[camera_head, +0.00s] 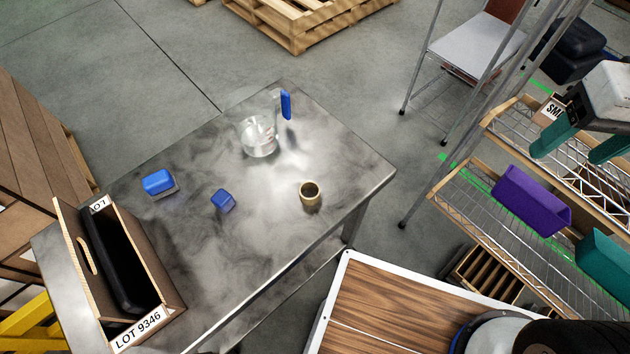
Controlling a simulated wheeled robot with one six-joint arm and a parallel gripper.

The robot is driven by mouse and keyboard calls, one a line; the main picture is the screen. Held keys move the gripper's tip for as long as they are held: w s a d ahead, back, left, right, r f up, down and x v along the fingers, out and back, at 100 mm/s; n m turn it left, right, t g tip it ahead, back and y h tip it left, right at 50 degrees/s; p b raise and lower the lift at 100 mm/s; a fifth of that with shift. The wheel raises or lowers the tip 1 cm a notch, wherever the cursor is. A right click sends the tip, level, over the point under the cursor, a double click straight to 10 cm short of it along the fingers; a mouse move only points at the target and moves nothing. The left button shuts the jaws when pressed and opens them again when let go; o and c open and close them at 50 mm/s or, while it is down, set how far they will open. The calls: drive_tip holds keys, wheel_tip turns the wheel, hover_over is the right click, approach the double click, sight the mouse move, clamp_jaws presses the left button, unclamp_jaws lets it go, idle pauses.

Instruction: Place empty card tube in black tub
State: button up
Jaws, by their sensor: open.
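The card tube (310,197) is a short tan ring with a dark hollow. It stands upright on the grey metal table, near the right front edge. A black, round-edged thing (122,262), which may be the black tub, sits inside a brown carton (165,265) at the table's left end. The carton's walls hide part of it, and I cannot see its inside clearly. My gripper (570,153), with teal fingers, is at the upper right in front of the wire shelf. It is open and empty, far from the tube.
A clear jug (258,137) with a blue handle stands at the table's back. A blue block (158,183) and a smaller blue block (223,201) lie left of the tube. A wood-topped surface (400,300) is at the front. The wire shelf holds a purple bin (532,200).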

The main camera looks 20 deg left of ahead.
drive_tip(key=w+a+f+n, duration=0.3)
drive_tip(key=a+f, duration=0.1)
drive_tip(key=a, duration=0.6)
drive_tip(key=n+g, duration=0.1)
drive_tip(key=n, duration=0.6)
hover_over(310, 197)
wheel_tip(310, 197, down, 13)
wheel_tip(310, 197, down, 8)
drive_tip(key=shift+r, duration=0.25)
drive_tip(key=shift+f, duration=0.3)
drive_tip(key=shift+c, duration=0.4)
drive_tip(key=c, duration=1.1)
drive_tip(key=shift+o, duration=0.2)
drive_tip(key=shift+r, duration=0.1)
